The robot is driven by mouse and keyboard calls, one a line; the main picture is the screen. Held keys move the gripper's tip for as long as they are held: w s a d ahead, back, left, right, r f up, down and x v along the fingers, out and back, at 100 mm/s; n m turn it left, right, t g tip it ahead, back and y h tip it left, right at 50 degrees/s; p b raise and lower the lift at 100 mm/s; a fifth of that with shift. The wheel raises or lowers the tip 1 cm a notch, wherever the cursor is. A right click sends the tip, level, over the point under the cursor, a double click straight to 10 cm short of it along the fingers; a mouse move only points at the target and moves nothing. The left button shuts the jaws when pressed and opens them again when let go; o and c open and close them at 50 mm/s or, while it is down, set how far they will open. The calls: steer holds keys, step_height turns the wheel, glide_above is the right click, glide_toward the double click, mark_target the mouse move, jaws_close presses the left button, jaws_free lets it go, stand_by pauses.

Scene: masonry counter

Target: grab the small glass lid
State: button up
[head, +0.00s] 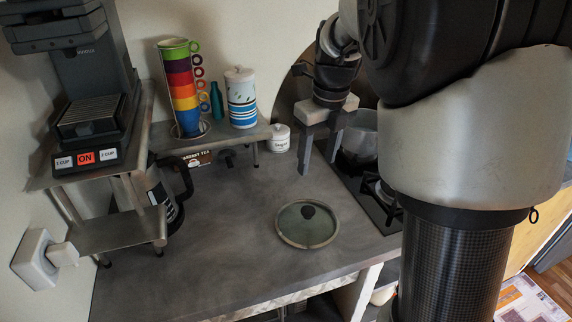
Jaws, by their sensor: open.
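The small glass lid (290,226) lies flat on the grey counter, right of the middle of the head view. It is round and greenish, with a metal rim and a dark knob on top. My gripper (318,166) points down behind the lid, near the hob. Its two fingers are apart with nothing seen between them. It is clear of the lid. The lid is fully in view.
Stacked coloured cups (182,95), a teal bottle (217,103) and a striped canister (241,97) stand on a raised shelf (205,139). A small white jar (280,138) stands behind the lid. A pot (360,136) sits on the hob (352,185). A coffee machine (85,90) is left. The counter (215,235) left of the lid is clear.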

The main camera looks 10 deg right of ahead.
steer(key=b, duration=0.2)
glide_above(308, 209)
steer(key=shift+m, duration=0.4)
steer(key=f, duration=1.2)
steer(key=shift+s+d+f, duration=0.2)
steer(key=shift+s+f, duration=0.1)
step_height(308, 209, down, 5)
steer(key=shift+w+a+f+b, duration=0.1)
steer(key=shift+w+a+b, duration=0.05)
steer(key=shift+b, duration=0.2)
jaws_close()
